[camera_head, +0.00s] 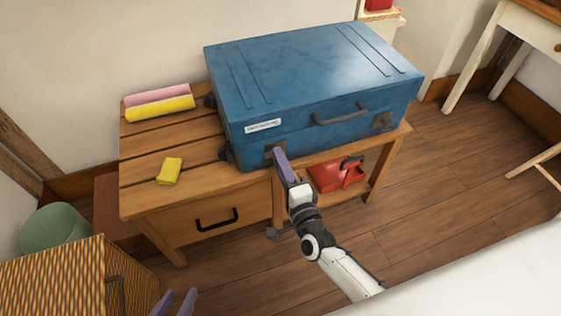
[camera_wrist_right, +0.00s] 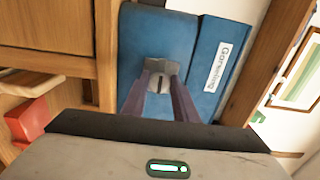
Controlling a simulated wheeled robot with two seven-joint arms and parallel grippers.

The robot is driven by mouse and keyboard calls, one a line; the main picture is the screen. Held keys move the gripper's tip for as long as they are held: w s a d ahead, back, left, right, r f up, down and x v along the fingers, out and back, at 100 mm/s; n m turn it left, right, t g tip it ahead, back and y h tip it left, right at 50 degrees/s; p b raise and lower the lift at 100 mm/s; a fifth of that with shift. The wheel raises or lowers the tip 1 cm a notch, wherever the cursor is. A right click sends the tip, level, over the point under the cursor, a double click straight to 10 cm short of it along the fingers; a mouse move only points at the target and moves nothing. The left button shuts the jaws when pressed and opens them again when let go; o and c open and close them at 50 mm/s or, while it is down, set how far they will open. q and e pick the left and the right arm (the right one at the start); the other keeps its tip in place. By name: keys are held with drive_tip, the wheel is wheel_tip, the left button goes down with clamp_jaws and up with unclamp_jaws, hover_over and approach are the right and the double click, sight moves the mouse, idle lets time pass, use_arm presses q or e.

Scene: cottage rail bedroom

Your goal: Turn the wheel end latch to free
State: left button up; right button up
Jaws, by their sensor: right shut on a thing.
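The blue suitcase (camera_head: 310,85) lies flat on the wooden bench, with its dark wheels at the left end. The wheel end latch (camera_wrist_right: 161,70) is a grey metal plate with a dark turn piece on the front face, near the label. My right gripper (camera_head: 278,151) reaches this latch and mostly hides it in the head view. In the right wrist view its purple fingers (camera_wrist_right: 160,84) are shut on the latch's turn piece. The other latch (camera_head: 382,121) sits right of the handle (camera_head: 341,115). My left gripper (camera_head: 175,302) is open and empty at the bottom edge.
The bench (camera_head: 140,200) holds a yellow cloth (camera_head: 170,171) and rolled pink and yellow towels (camera_head: 160,103). A red box (camera_head: 338,176) sits on its lower shelf. A wicker chest (camera_head: 60,285) and green bin (camera_head: 55,230) stand at left.

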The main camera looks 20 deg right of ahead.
drive_tip(key=o, duration=0.9)
use_arm(q)
drive_tip(key=shift+s, duration=0.2)
use_arm(e)
drive_tip(key=shift+o, duration=0.6)
use_arm(q)
drive_tip(key=shift+f, duration=0.1)
use_arm(e)
drive_tip(key=shift+s, duration=0.1)
use_arm(q)
drive_tip(key=shift+w+a+r+p, duration=0.15)
drive_tip(key=shift+r+p, duration=0.3)
drive_tip(key=shift+p, duration=0.3)
use_arm(e)
drive_tip(key=s, duration=1)
drive_tip(key=shift+d, duration=0.2)
drive_tip(key=shift+s, duration=0.1)
